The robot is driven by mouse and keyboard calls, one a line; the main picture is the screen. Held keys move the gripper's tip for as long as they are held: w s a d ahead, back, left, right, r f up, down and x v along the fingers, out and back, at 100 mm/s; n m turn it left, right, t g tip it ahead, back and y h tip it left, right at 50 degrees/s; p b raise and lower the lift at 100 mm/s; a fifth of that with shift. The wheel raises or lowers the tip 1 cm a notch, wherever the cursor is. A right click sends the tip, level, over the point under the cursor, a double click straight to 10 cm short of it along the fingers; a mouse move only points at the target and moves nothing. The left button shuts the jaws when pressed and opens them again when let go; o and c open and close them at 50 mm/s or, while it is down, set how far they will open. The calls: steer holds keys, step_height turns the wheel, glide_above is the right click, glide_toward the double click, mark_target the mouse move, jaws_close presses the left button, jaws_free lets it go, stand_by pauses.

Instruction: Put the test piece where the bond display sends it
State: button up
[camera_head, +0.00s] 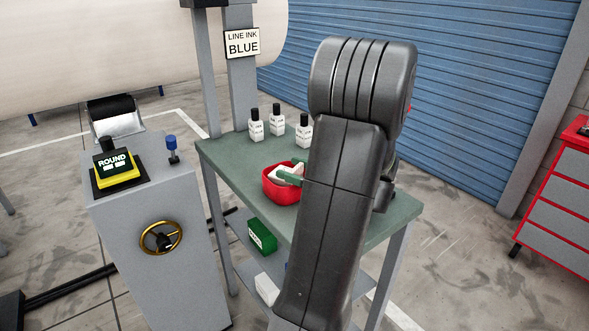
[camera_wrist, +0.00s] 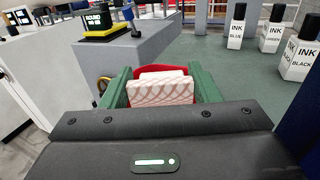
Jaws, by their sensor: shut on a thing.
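The test piece looks like a pale block with reddish wavy lines on its face (camera_wrist: 160,92); it shows small and whitish in the head view (camera_head: 286,173). My gripper (camera_wrist: 163,88) has green fingers shut on both sides of it. A red bin (camera_head: 281,195) on the green table is right at the piece; its rim also shows behind the piece in the wrist view (camera_wrist: 172,70). I cannot tell whether the piece is inside the bin or just above it. My arm hides part of the table.
Several ink bottles stand on the green table (camera_head: 228,150), including blue (camera_wrist: 236,28) and black (camera_wrist: 298,58). A sign reads "LINE INK BLUE" (camera_head: 242,43). A grey pedestal (camera_head: 125,225) with a handwheel (camera_head: 160,237) stands left. A green box (camera_head: 262,236) is on the lower shelf.

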steer(key=shift+f, duration=0.45)
steer(key=o, duration=1.1)
steer(key=shift+r, duration=0.2)
steer(key=v, duration=1.2)
steer(key=shift+r, duration=0.4)
steer(key=x, duration=0.8)
steer(key=f+x, duration=0.1)
steer(key=x, duration=0.3)
steer(key=shift+a, duration=0.1)
steer(key=shift+r, duration=0.4)
